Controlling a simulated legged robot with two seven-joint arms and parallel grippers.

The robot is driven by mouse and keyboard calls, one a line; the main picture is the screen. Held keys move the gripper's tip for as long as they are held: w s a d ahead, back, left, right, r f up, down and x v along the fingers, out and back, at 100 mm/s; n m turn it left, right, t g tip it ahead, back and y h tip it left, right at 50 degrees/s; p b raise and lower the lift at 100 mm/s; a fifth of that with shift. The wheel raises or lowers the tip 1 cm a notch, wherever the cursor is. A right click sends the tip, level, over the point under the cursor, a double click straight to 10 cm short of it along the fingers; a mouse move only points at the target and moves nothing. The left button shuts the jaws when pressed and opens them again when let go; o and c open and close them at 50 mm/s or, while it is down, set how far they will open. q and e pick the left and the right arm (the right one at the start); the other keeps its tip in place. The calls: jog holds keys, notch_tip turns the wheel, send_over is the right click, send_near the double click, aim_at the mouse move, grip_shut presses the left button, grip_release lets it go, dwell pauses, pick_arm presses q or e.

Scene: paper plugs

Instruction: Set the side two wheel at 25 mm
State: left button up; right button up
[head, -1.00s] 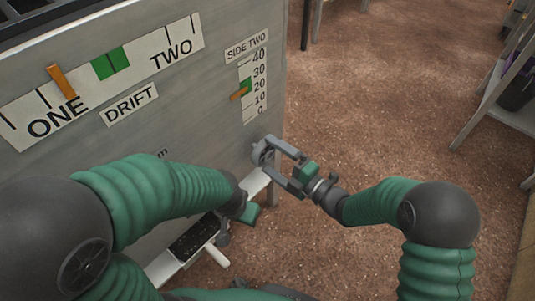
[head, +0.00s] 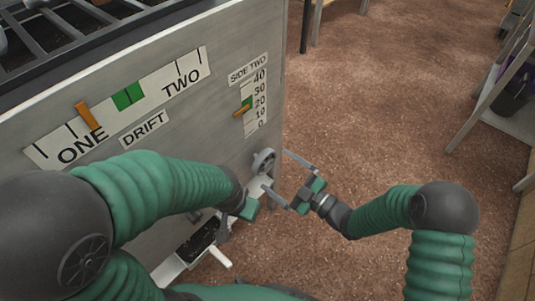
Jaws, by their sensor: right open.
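The side two scale (head: 256,103) is on the right end of the grey machine front, marked 0 to 40. The small grey side two wheel (head: 264,160) is below the scale. My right gripper (head: 277,171) is open, with its fingers apart just right of the wheel and nothing held. My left gripper (head: 248,209) is low by the machine front, mostly hidden by its own arm, so its fingers cannot be read.
The drift scale (head: 120,105) has an orange pointer near ONE and a green band at its middle. A dark tray (head: 199,240) and white handle (head: 220,257) are low on the machine. Brown floor (head: 360,100) is free to the right; a shelf (head: 495,95) stands at the far right.

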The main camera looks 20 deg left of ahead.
aim_at(267, 164)
jog(key=shift+r+m, duration=0.25)
jog(key=shift+m, duration=0.85)
jog(key=shift+f+m, duration=0.3)
pick_arm(q)
jog(key=shift+r, duration=0.7)
pick_arm(e)
jog(key=shift+a, duration=0.1)
jog(key=shift+b+x, duration=0.45)
jog(key=shift+x, duration=1.5)
pick_arm(q)
jog(key=shift+f, duration=0.45)
pick_arm(e)
jog(key=shift+w, duration=0.1)
jog(key=c, duration=1.4)
